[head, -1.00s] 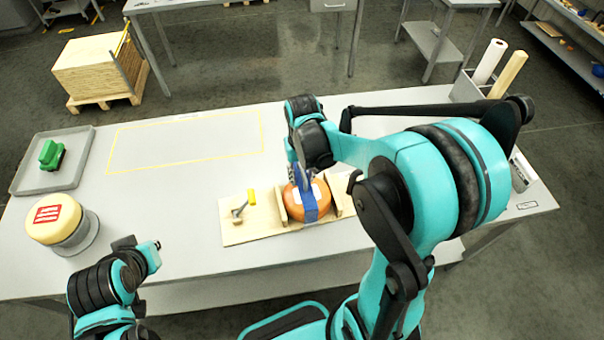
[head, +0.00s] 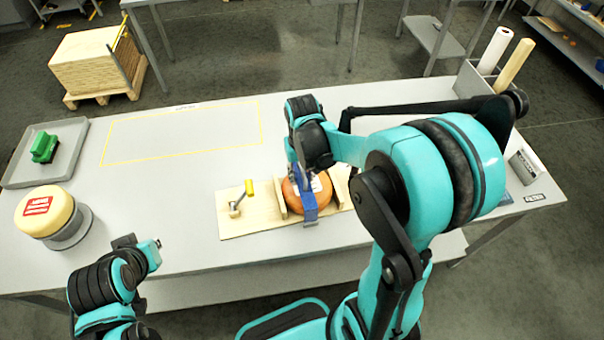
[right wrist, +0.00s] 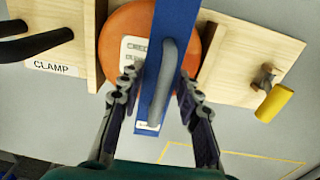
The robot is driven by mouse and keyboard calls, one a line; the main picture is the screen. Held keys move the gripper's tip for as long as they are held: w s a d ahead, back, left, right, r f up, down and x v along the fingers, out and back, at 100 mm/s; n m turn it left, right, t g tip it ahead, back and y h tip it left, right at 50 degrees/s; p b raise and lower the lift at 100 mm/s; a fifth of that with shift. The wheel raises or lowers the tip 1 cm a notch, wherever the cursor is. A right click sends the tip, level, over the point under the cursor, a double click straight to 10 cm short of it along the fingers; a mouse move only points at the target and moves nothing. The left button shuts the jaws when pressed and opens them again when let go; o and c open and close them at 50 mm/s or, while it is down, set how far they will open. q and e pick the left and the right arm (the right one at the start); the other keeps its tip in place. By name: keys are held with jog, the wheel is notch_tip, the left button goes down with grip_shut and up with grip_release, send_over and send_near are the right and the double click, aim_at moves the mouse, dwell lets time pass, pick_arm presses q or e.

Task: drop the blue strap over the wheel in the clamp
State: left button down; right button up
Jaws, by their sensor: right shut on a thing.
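The orange wheel (head: 320,184) sits between the wooden blocks of the clamp (head: 238,224) on the table. The right wrist view also shows the wheel (right wrist: 118,38) and a clamp block (right wrist: 252,45). The blue strap (head: 309,207) lies across the wheel's middle in the picture, its near end past the wheel's near edge. A grey bar runs along the strap (right wrist: 178,22) in the right wrist view. My right gripper (right wrist: 158,95) is shut on the strap above the wheel. Whether the strap touches the wheel is unclear. My left gripper (head: 150,255) is low left, away from the clamp, its fingers unclear.
A pale cheese wheel (head: 42,208) rests on a round grey stand at left. A grey tray (head: 66,160) holds a green item (head: 44,147). A yellow-outlined table area (head: 180,135) is empty. Rolls (head: 492,57) stand in a bin at back right.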

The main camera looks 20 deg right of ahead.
jog(key=shift+f+b, duration=0.35)
dwell(0.4)
jog(key=o, duration=1.2)
jog(key=shift+r, duration=0.1)
notch_tip(320, 180, up, 12)
jog(key=shift+f, duration=0.1)
jog(key=shift+s+a+f+n+t+b, duration=0.35)
jog(key=shift+s+a+f+t+b, duration=0.3)
jog(key=shift+s+f+t+b, duration=0.75)
jog(key=shift+s+a+f+n+t+b, duration=0.3)
jog(key=shift+s+a+f+t+b, duration=0.35)
jog(key=shift+s+f+t, duration=0.85)
jog(key=shift+s+a+f+n+t+b, duration=0.35)
jog(key=shift+s+a+f+t+b, duration=0.5)
jog(key=shift+s, duration=1.1)
jog(key=shift+d, duration=0.15)
